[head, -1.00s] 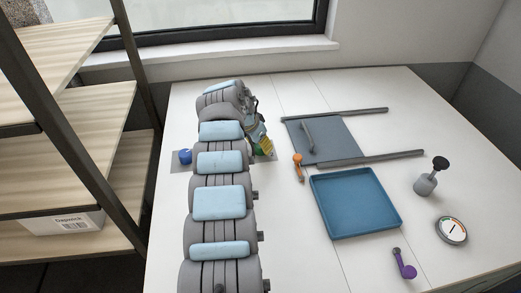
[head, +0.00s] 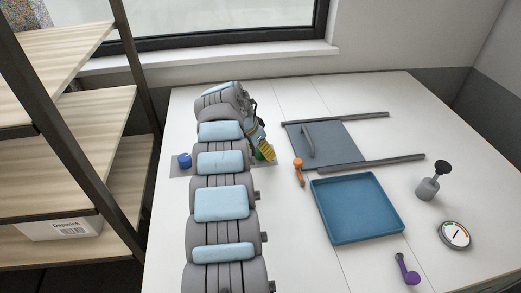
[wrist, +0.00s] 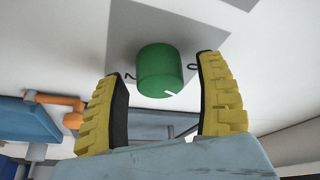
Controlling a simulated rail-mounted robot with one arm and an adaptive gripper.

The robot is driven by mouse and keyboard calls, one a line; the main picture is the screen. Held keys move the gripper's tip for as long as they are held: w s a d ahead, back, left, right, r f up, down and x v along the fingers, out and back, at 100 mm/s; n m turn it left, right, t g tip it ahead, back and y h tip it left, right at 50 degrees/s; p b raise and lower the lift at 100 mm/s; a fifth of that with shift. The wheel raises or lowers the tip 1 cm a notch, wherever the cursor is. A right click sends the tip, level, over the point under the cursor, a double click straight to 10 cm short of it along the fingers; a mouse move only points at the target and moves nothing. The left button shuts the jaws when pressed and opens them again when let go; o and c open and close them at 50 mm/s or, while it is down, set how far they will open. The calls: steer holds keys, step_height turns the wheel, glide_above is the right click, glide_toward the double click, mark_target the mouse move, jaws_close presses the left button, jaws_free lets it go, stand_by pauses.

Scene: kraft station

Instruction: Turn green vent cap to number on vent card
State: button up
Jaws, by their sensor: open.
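The green vent cap (wrist: 160,68) stands on a grey plate (wrist: 122,45) in the wrist view. It has a white pointer mark, and small dark curved marks show on the plate on both sides of it. My gripper (wrist: 162,80) is open, with one yellow-padded finger on each side of the cap and visible gaps between. In the head view the green cap (head: 259,155) is mostly hidden behind my gripper (head: 267,151). No vent card with a readable number shows in either view.
A blue cap (head: 184,160) is left of my arm. To the right are an orange handle (head: 298,171), a grey sliding panel (head: 335,148) between rails, a blue tray (head: 314,207), a purple lever (head: 406,270), a dial gauge (head: 454,235) and a black-knobbed plunger (head: 428,188). Shelves stand left.

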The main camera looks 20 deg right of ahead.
steer(key=v, duration=1.2)
